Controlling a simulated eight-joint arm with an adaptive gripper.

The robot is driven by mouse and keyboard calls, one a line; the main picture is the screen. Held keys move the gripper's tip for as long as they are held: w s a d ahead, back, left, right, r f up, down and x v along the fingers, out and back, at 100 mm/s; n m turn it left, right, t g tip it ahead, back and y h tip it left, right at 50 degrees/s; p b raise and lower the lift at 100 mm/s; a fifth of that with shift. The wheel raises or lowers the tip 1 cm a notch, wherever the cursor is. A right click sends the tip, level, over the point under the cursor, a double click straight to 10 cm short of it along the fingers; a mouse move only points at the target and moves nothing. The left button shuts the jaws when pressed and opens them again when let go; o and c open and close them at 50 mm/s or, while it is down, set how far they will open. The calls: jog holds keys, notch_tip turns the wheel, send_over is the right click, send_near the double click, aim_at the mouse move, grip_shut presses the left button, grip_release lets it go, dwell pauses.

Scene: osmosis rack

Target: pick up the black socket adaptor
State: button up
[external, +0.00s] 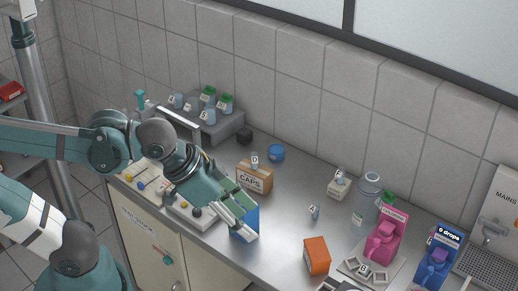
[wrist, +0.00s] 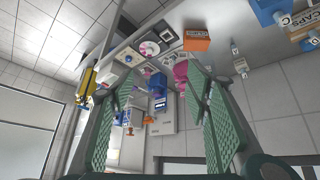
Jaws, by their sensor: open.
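A small black block (external: 244,136) sits at the back of the counter, beside the right end of the grey shelf in the external view. It may be the black socket adaptor, but it is too small to be sure. My gripper (external: 250,222) is open over the front middle of the counter, well in front of the block and apart from it. In the wrist view my gripper (wrist: 158,80) has its two green-padded fingers spread with nothing held between them. I cannot make out the black block in the wrist view.
A CAPS box (external: 254,177) and a blue round container (external: 277,152) stand near the block. A blue object (external: 246,224) is partly hidden behind my fingers. An orange box (external: 316,255), a pink dispenser (external: 386,240) and a blue dispenser (external: 436,264) stand to the right.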

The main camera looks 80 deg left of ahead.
jog(key=w+a+r+n+g+y, duration=0.1)
jog(key=w+a+r+n, duration=0.25)
jog(key=w+a, duration=0.5)
jog(key=w+a+f+n+g, duration=0.1)
jog(key=w+a+f+n, duration=0.2)
jog(key=a, duration=0.7)
jog(key=w+a+f+n+g+b, duration=0.1)
jog(key=w+a+n, duration=0.3)
jog(key=a, duration=0.6)
jog(key=w+a+f+n+g, duration=0.1)
jog(key=w+a+f+n, duration=0.2)
jog(key=a, duration=0.7)
jog(key=n+g+h+b, duration=0.1)
jog(key=n+g, duration=0.2)
jog(key=n, duration=0.9)
send_over(245, 131)
jog(key=f, duration=2.4)
jog(key=shift+w+d+f, duration=0.2)
jog(key=shift+d+f, duration=0.05)
jog(key=shift+d, duration=0.1)
jog(key=shift+s+a+f, duration=0.25)
jog(key=shift+f, duration=1.3)
